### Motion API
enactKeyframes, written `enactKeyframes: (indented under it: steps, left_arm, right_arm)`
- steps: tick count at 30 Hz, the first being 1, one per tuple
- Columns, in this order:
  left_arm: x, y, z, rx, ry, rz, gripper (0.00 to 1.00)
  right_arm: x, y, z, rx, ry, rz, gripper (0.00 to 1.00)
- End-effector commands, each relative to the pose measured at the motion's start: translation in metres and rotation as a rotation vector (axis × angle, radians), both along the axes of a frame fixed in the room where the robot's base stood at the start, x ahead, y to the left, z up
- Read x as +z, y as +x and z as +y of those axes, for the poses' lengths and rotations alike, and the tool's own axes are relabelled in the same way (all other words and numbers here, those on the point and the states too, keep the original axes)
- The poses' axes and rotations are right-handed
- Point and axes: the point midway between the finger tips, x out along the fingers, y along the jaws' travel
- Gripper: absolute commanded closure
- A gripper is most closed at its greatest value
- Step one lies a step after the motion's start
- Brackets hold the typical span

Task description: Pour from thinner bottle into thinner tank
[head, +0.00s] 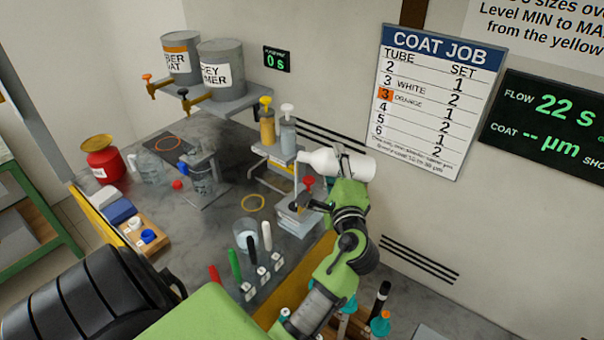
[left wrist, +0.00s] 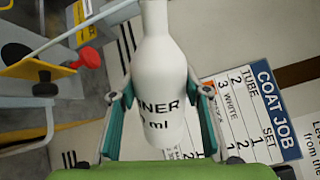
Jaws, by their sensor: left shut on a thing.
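The white thinner bottle (head: 336,163) lies nearly on its side in the air, its neck pointing left. My left gripper (head: 345,175) is shut on its body. In the left wrist view the bottle (left wrist: 160,75) shows black lettering ending in "NER" and "ml", between the teal finger pads of the left gripper (left wrist: 160,110). A red tap handle (head: 309,182) is just below the bottle's neck, by a grey stand; it also shows in the left wrist view (left wrist: 90,58). I cannot tell which vessel is the thinner tank, nor see any liquid flowing. My right gripper is out of view.
Yellow (head: 267,127) and grey (head: 288,137) plunger-topped containers stand left of the bottle. Two labelled grey cans (head: 222,68) sit on a wall shelf. A beaker (head: 246,233) and several coloured rods stand in front. The wall with the coat job sign (head: 437,95) is close behind.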

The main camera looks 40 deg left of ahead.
Motion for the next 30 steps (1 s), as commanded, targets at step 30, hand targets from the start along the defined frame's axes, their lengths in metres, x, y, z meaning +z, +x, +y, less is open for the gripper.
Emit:
enactKeyframes:
  steps: [30]
  left_arm:
    - [0.0025, 0.0005, -0.0001, 0.0, -0.046, -0.055, 0.89]
  right_arm:
    - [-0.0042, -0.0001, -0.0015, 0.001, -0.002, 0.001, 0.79]
